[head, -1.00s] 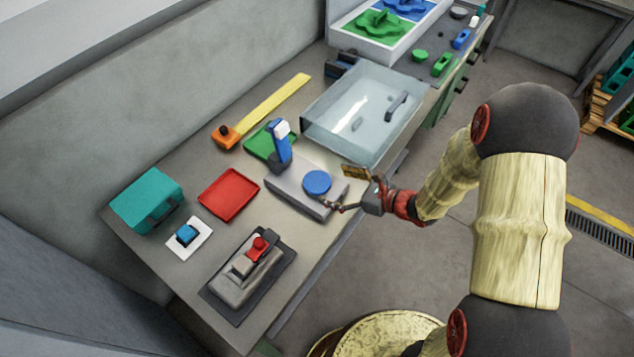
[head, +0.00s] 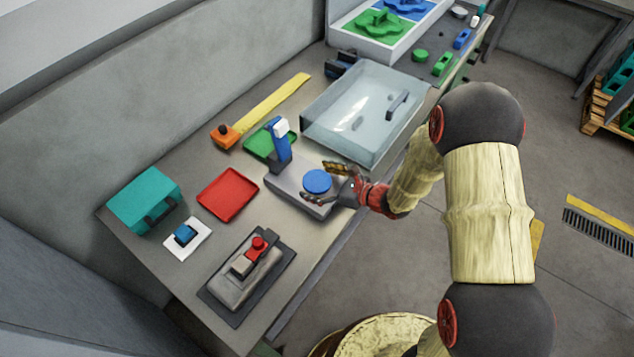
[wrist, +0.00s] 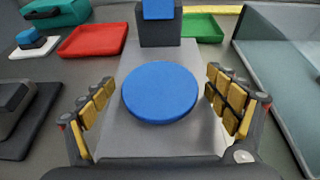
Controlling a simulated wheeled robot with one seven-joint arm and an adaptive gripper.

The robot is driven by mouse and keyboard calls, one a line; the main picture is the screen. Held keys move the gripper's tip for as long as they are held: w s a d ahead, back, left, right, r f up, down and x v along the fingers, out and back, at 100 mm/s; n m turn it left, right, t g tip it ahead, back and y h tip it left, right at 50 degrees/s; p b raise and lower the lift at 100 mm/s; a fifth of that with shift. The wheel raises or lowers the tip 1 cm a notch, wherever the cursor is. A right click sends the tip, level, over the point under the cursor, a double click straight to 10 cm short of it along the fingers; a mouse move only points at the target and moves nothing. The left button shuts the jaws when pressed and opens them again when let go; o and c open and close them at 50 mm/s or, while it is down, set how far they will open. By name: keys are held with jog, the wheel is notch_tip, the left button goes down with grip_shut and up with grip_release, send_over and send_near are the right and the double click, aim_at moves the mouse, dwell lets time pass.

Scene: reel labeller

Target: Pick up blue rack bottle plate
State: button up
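The blue round plate (head: 317,181) lies on the grey base of the labelling rack (head: 284,186), in front of its blue and white upright post (head: 280,140). In the wrist view the blue plate (wrist: 160,91) is centred between the fingers. My gripper (head: 328,181) is open around the plate, one finger on each side. No bottle can be made out on the plate.
A clear-lidded box (head: 365,112) stands close to the right of the rack. A red tray (head: 228,194) and a green tray (head: 265,143) lie left and behind. A grey device with a red knob (head: 250,268) sits at the front. Bare table lies between them.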

jog(key=shift+c, duration=1.2)
jog(key=c, duration=1.1)
